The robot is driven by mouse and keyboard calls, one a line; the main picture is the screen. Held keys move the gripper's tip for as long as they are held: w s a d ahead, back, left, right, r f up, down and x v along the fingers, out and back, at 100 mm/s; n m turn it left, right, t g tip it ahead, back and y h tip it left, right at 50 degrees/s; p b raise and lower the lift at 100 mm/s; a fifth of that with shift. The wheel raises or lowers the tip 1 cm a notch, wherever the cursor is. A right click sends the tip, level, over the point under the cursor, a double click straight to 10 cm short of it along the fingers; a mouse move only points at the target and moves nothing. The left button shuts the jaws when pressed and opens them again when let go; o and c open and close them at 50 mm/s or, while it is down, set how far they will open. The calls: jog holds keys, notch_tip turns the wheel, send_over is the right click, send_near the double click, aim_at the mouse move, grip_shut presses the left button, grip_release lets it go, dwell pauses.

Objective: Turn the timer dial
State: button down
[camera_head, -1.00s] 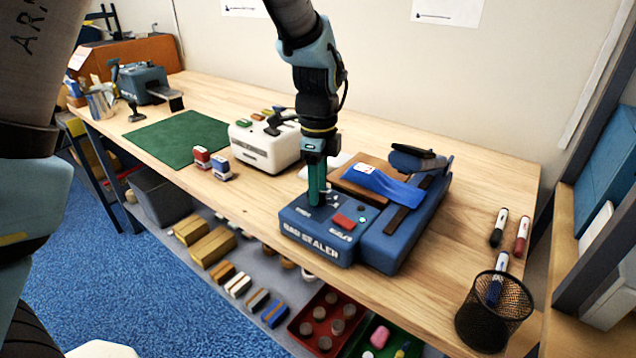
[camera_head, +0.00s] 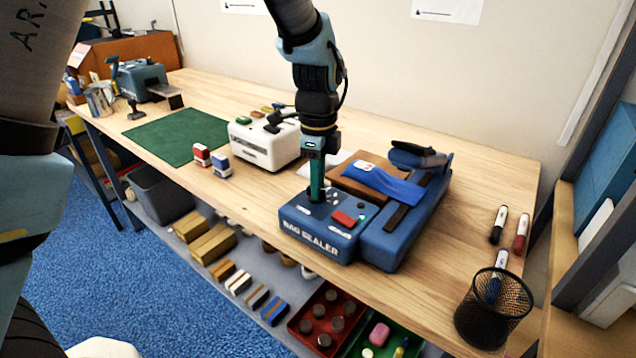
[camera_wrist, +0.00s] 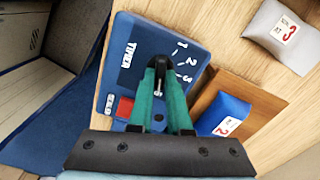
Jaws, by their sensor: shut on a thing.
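The blue bag sealer (camera_head: 318,240) stands on the wooden table, its control panel facing up. My gripper (camera_head: 316,198) points straight down onto the left part of that panel. In the wrist view, my gripper (camera_wrist: 160,68) has its green fingers closed around the small dark timer dial (camera_wrist: 160,76). The word TIMER and the numbers 1, 2 and 3 are printed around the dial. The fingers hide most of the dial, so I cannot tell which number it points to. A red button (camera_head: 344,218) sits to its right; it also shows in the wrist view (camera_wrist: 125,107).
A blue bag (camera_head: 385,182) marked 2 lies on a brown board beside the sealer. A white machine (camera_head: 264,147) stands behind left. A mesh cup (camera_head: 494,312) and markers are at the right.

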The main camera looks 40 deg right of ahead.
dwell(0.3)
jog(key=n, duration=0.5)
jog(key=shift+w+n, duration=0.1)
jog(key=shift+n, duration=0.2)
jog(key=n, duration=0.5)
jog(key=shift+d, duration=0.1)
jog(key=n, duration=0.6)
jog(key=shift+w, duration=0.15)
jog(key=n, duration=0.4)
jog(key=shift+n, duration=0.3)
jog(key=c, duration=0.9)
grip_release()
jog(key=shift+o, duration=0.2)
